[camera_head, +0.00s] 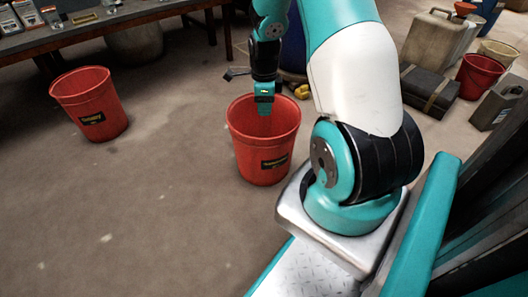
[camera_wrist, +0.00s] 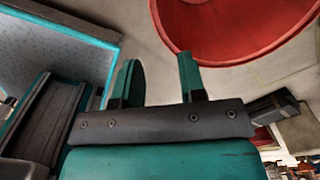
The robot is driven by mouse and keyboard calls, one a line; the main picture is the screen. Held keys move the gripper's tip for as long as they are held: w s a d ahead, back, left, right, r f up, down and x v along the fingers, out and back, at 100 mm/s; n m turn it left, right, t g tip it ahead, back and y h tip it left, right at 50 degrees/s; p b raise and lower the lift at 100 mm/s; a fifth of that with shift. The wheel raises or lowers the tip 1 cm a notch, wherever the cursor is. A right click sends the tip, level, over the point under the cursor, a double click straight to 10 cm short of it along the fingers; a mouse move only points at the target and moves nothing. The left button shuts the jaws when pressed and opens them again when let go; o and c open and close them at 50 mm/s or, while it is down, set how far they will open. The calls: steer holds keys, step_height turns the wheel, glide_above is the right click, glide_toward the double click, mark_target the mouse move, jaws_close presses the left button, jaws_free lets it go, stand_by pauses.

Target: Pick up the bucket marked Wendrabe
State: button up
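Two red buckets stand on the floor in the head view: the middle bucket (camera_head: 250,150) and the left bucket (camera_head: 95,102). Each has a dark label with yellow writing, too small to read. My gripper (camera_head: 264,108) points down and overlaps the far part of the middle bucket's mouth. In the wrist view my gripper (camera_wrist: 158,62) is open, with two teal fingers apart and nothing visible between them. A red bucket (camera_wrist: 240,22) fills the upper right there, and the right fingertip overlaps its rim. I cannot tell whether they touch.
A wooden table (camera_head: 120,22) with small items stands at the back left. A beige canister (camera_head: 433,42), a dark case (camera_head: 428,88), another red bucket (camera_head: 479,76) and a grey can (camera_head: 497,106) stand at the right. Floor between the two labelled buckets is clear.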

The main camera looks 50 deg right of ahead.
steer(key=b, duration=0.5)
glide_above(264, 141)
step_height(264, 141, down, 10)
steer(key=shift+d+r, duration=0.1)
step_height(264, 141, down, 5)
steer(key=b, duration=0.4)
steer(key=shift+w, duration=0.15)
steer(key=shift+f, duration=0.25)
jaws_close()
stand_by(1.1)
